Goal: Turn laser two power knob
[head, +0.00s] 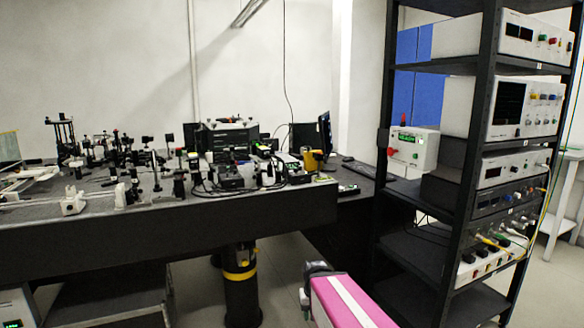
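No label that I can read marks laser two or its power knob. A white control box (413,150) with a small green display and red and green controls stands on the rack at the middle right. Several other instruments with knobs are in the rack: a top unit (518,32), a unit with a dark screen (509,107) and a slimmer unit (499,170) below. My pink and white arm rises from the bottom edge, well apart from the rack. The dark part at its end (318,268) is small, and I cannot make out fingers or anything held.
The black rack (487,75) fills the right side. Open floor (282,265) shows between bench and rack.

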